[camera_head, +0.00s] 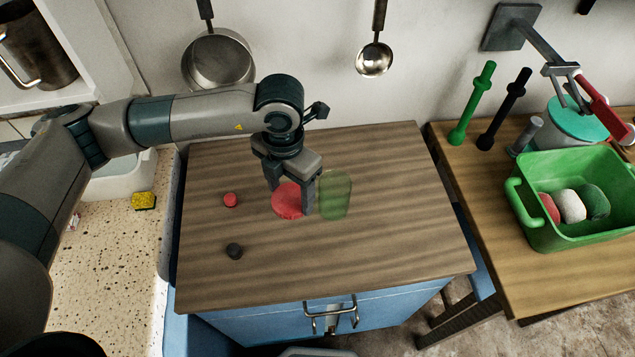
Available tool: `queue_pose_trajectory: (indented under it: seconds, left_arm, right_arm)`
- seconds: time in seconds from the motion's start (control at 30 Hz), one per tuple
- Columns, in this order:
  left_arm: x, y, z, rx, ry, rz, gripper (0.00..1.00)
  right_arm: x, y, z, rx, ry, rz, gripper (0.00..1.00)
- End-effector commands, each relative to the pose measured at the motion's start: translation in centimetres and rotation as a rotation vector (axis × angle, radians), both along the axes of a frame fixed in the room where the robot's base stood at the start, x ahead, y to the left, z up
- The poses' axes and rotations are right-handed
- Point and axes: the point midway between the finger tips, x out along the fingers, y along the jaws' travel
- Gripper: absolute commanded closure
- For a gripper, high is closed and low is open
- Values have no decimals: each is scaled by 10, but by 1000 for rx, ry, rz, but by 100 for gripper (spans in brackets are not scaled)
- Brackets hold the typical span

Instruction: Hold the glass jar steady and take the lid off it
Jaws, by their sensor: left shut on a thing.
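The green see-through glass jar (336,196) stands upright on the wooden worktop, with no lid seen on its top. The round red lid (286,203) is just left of the jar. My left gripper (290,200) points down with its fingers on either side of the lid, shut on it. The right finger is close beside the jar; I cannot tell if they touch. I cannot tell if the lid rests on the worktop or is slightly above it. My right gripper is not in view.
A small red knob (231,200) and a dark knob (234,250) lie on the worktop (400,240) at left. The worktop's right and front are clear. On the right table stands a green bin (527,222) with several objects. A yellow sponge (145,201) lies far left.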

Motion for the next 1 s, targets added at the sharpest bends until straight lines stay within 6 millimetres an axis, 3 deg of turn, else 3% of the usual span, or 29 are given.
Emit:
queue_pose_trajectory:
  seconds: [0.57,1.0]
  left_arm:
    - [-5,-2,-6,-1,1,51,63]
    - [-5,-2,-60,-1,2,50,63]
  right_arm:
    - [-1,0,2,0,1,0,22]
    - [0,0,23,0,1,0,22]
